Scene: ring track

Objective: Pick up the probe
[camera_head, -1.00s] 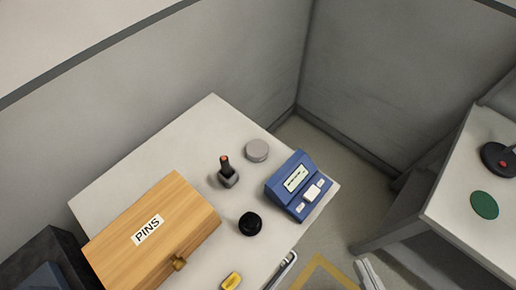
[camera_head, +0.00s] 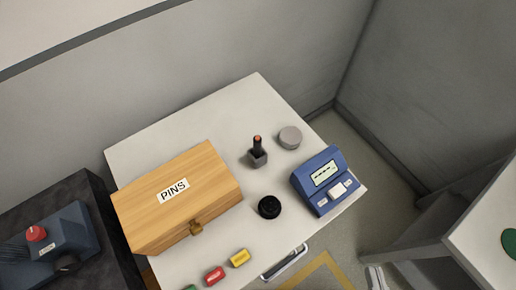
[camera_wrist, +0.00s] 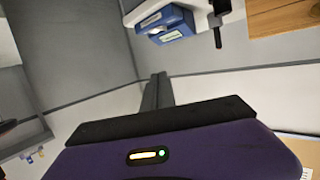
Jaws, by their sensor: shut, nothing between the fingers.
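The probe (camera_head: 257,144) looks like a short dark handle with an orange tip. It stands upright in a small grey holder (camera_head: 257,159) on the white table, between the pins box and the blue meter. In the wrist view a dark, thin shape with a reddish end, probably the probe (camera_wrist: 217,37), shows at the top, with its holder partly cut off. My gripper (camera_wrist: 157,76) shows only in the wrist view, its grey fingers together and empty. It is apart from the probe and the table. The head view does not show my gripper.
A wooden PINS box (camera_head: 218,176) is left of the probe. A grey disc (camera_head: 290,138), black round knob (camera_head: 269,207) and blue meter (camera_head: 323,181) stand nearby. Yellow (camera_head: 238,258) and red (camera_head: 214,275) blocks lie at the front. A dark side table (camera_head: 95,215) is left.

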